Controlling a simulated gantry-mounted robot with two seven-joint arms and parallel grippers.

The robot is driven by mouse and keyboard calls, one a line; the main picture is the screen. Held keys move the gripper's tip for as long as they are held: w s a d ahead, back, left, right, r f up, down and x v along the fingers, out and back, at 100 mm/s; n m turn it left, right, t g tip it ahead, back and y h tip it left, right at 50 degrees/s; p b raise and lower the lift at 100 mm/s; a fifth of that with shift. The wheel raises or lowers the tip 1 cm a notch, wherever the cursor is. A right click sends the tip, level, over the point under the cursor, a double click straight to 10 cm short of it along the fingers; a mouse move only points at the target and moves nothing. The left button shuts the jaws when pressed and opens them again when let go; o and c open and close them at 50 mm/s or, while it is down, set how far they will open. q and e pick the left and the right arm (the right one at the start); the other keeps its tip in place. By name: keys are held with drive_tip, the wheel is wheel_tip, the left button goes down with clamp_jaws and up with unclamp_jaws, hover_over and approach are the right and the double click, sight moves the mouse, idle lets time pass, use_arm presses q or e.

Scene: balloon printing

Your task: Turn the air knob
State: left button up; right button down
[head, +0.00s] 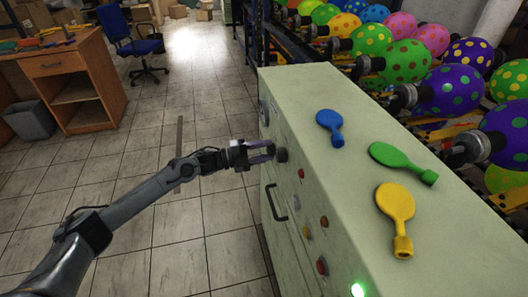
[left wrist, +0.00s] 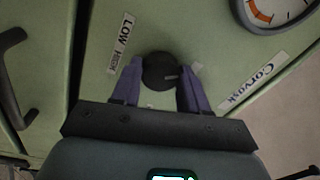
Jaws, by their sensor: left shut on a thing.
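The air knob is a dark round knob on the side panel of the pale green cabinet (head: 315,95). In the left wrist view the knob (left wrist: 159,71) sits between the two purple fingers, with a LOW label (left wrist: 127,27) beside it. My left gripper (head: 270,152) reaches the panel from the left and is shut on the knob (head: 282,155). In the left wrist view the left gripper (left wrist: 157,85) has a finger on each side of the knob. My right gripper is in neither view.
A gauge (left wrist: 274,10) is near the knob. Coloured buttons (head: 308,232) and a black handle (head: 277,203) are on the panel. Inflated balloons (head: 452,90) stand behind.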

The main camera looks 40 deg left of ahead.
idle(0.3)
use_arm(q)
drive_tip(key=o, duration=1.1)
drive_tip(key=shift+c, duration=0.2)
drive_tip(key=p+v, duration=0.3)
drive_tip(key=v, duration=0.7)
drive_tip(key=shift+s+a, duration=0.25)
drive_tip(key=shift+s, duration=0.05)
